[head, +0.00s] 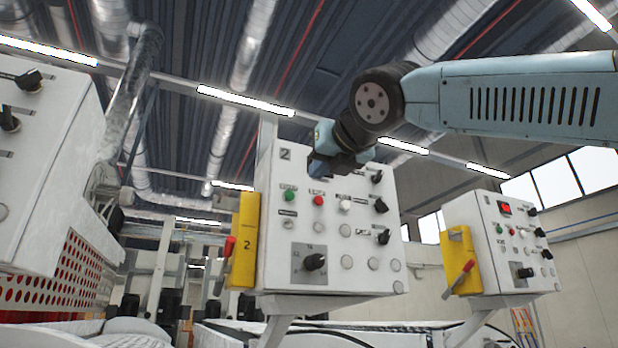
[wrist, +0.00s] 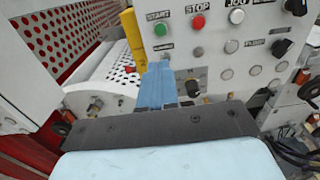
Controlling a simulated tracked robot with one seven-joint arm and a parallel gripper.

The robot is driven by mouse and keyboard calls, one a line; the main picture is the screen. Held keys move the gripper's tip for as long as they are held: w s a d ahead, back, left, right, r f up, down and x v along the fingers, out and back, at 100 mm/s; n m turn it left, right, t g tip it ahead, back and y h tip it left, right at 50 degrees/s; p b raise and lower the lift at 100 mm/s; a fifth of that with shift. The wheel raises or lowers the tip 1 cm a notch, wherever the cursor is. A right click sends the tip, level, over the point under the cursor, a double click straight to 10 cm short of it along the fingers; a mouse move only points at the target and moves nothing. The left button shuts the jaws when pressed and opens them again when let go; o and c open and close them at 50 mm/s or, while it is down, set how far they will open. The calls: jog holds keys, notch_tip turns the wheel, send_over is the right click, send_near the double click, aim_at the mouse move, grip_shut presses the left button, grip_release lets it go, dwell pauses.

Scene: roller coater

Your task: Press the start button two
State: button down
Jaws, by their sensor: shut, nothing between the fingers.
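The control box marked 2 (head: 275,255) stands in the middle of the head view. Its green start button (head: 289,196) is at the upper left of the panel, left of a red button (head: 318,200). In the wrist view the green button (wrist: 160,29), under the label START, is beside the red STOP button (wrist: 198,22). My gripper (head: 322,164) is in front of the panel's upper part in the head view. In the wrist view my gripper (wrist: 165,68) is shut and empty, its blue fingertips appearing just below the green button. The gap to the panel is unclear.
A white button (head: 345,205), black knobs (head: 381,206) and a large dial (head: 315,262) share the panel. A yellow holder with a red handle (head: 243,240) is on its left side. Another control box (head: 485,250) stands at right; a perforated red guard (head: 80,268) is at left.

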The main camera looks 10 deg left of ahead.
aim_at(289, 198)
jog(key=x, duration=1.2)
jog(key=shift+w+a, duration=0.3)
jog(key=shift+w, duration=0.1)
